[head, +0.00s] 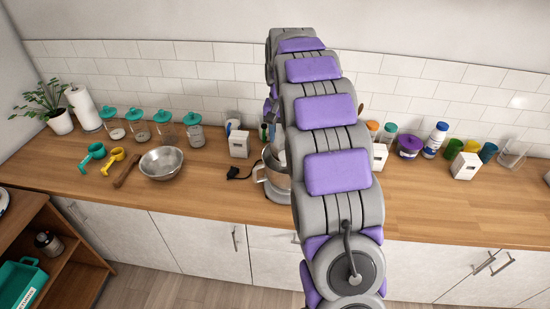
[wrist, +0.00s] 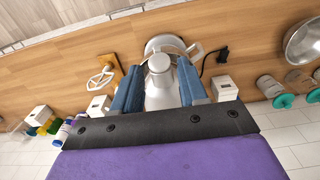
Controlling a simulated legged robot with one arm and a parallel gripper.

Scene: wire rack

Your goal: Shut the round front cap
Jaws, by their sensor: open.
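A grey stand mixer (wrist: 160,64) stands on the counter and shows between my fingers in the wrist view. Its metal bowl shows in the head view (head: 275,178), with the rest of the mixer mostly hidden behind my arm. The round front cap cannot be made out clearly; I cannot tell whether it is open or shut. My gripper (wrist: 160,72) is open, its two blue fingers spread to either side of the mixer head with nothing clearly held. Contact with the mixer cannot be told.
A white box (head: 239,143) and a black plug (head: 238,172) lie left of the mixer. A steel bowl (head: 162,163) and several teal-lidded jars stand further left. Jars, cups and another white box (head: 467,165) stand right. The counter front (head: 440,215) is clear.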

